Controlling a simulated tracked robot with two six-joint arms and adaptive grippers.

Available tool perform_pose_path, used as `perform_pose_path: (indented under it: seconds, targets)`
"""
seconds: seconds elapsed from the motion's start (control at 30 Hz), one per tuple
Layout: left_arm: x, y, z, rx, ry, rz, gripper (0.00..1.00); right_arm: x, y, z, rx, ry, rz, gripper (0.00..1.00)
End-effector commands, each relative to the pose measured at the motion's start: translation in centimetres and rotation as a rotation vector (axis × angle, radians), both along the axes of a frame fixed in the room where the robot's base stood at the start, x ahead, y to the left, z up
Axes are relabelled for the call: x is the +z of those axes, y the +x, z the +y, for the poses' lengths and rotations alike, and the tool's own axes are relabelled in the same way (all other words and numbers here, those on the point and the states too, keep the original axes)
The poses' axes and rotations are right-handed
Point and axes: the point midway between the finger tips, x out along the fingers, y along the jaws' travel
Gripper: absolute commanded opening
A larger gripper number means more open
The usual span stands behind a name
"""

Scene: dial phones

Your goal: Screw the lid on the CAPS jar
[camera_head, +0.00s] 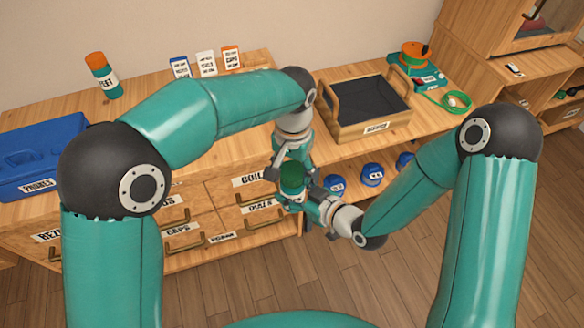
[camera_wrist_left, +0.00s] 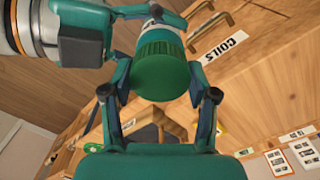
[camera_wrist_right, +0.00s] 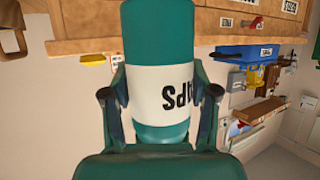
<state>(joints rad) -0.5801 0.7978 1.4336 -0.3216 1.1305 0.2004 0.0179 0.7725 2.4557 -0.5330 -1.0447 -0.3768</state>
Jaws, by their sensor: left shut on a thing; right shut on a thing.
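A dark green ribbed lid (camera_head: 292,171) sits in line on top of the jar, between the fingers of my left gripper (camera_head: 291,176). In the left wrist view the lid (camera_wrist_left: 160,68) fills the space between the fingertips of my left gripper (camera_wrist_left: 160,94), which is shut on it. The teal jar (camera_wrist_right: 155,88), with a white label ending in "APS", is gripped around the label by my right gripper (camera_wrist_right: 158,97). The label reads upside down in that view. Lid and jar look touching; how tightly they are joined I cannot tell.
Behind are an open dark-lined wooden tray (camera_head: 368,110), blue round items (camera_head: 372,175) on a lower shelf, and labelled drawers (camera_head: 200,228). An orange-capped bottle (camera_head: 103,77) and a blue phones bin (camera_head: 38,152) stand at left. Open floor lies in front.

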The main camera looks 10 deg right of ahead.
Motion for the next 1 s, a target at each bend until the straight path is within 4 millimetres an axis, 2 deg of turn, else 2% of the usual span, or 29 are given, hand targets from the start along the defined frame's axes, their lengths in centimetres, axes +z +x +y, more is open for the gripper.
perform_pose_path:
  seconds: [0.03,0.07,0.17,0.3,0.43,0.47,0.63,1.0]
  targets:
    - [0.01,0.02,0.02,0.0,0.001,-0.001,0.21,0.08,0.03,0.0,-0.001,0.0,-0.002,0.0]
    - [0.01,0.03,0.03,0.0,0.001,-0.001,0.17,0.08,0.03,0.0,-0.001,0.0,-0.002,0.0]
    - [0.01,0.03,0.03,-0.023,0.001,-0.001,0.16,0.08,0.03,0.0,-0.001,0.0,-0.002,0.0]
    - [0.0,0.03,0.04,-0.171,0.0,0.0,0.16,0.08,0.03,0.0,-0.001,0.0,-0.002,0.0]
    - [0.0,0.04,0.05,-0.159,0.0,0.0,0.16,0.08,0.03,0.0,-0.001,0.0,-0.002,0.0]
    - [0.0,0.04,0.05,-0.159,0.0,0.0,0.59,0.08,0.03,0.0,-0.001,0.0,-0.002,0.0]
    - [0.0,0.03,0.04,-0.158,0.0,0.0,0.87,0.08,0.03,0.0,-0.001,0.0,-0.002,0.0]
    - [0.21,0.04,0.01,-0.157,0.0,-0.001,0.87,0.08,0.03,0.0,-0.001,0.0,-0.002,0.0]
